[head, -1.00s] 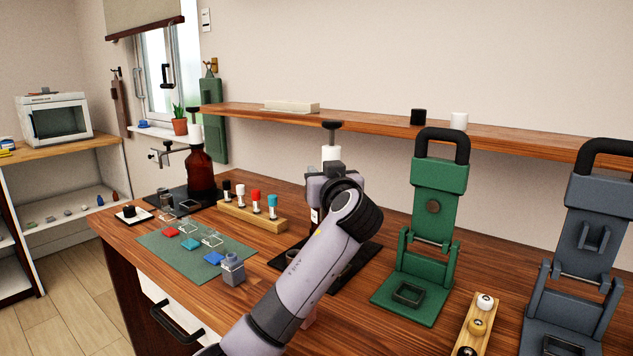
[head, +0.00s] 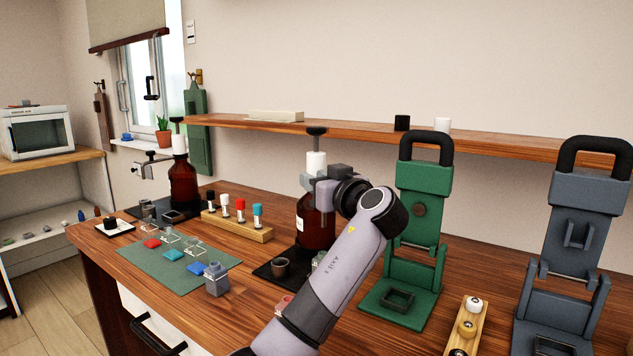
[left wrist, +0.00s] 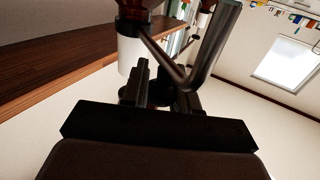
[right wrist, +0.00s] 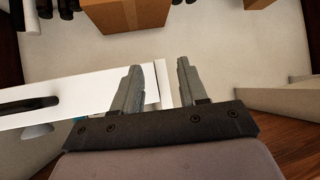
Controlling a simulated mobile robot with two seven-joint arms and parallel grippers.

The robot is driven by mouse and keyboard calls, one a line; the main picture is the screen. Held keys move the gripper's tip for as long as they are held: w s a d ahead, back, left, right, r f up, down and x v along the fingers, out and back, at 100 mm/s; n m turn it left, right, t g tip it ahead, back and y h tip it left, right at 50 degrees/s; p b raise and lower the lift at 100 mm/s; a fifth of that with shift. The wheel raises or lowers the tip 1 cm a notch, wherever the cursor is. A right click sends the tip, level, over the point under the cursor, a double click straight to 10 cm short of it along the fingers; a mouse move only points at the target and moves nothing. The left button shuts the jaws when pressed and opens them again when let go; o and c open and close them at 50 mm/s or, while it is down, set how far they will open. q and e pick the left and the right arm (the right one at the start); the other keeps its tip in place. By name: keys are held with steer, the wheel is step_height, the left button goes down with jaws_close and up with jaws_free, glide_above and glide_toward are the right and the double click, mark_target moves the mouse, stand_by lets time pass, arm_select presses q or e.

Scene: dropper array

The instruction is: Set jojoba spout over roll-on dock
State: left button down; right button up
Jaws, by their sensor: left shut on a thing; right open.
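An amber pump bottle (head: 312,228) with a white collar (head: 316,161) and black pump top stands at the back of a black tray (head: 264,270). My left gripper (head: 320,182) is at its neck, just below the collar. In the left wrist view my left gripper (left wrist: 160,92) is shut on a dark bent spout (left wrist: 168,58) beside the white collar (left wrist: 130,53). I cannot tell which is the roll-on dock. My right gripper (right wrist: 155,88) is open and empty.
A second amber bottle (head: 182,182) stands at the left back. Green (head: 420,220) and grey (head: 572,235) presses stand at right.

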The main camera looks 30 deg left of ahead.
arm_select(q)
steer(key=shift+r, duration=0.4)
steer(key=c, duration=0.9)
jaws_free()
steer(key=shift+f, duration=0.15)
steer(key=b+v, duration=0.1)
steer(key=v, duration=0.6)
steer(key=shift+d, duration=0.1)
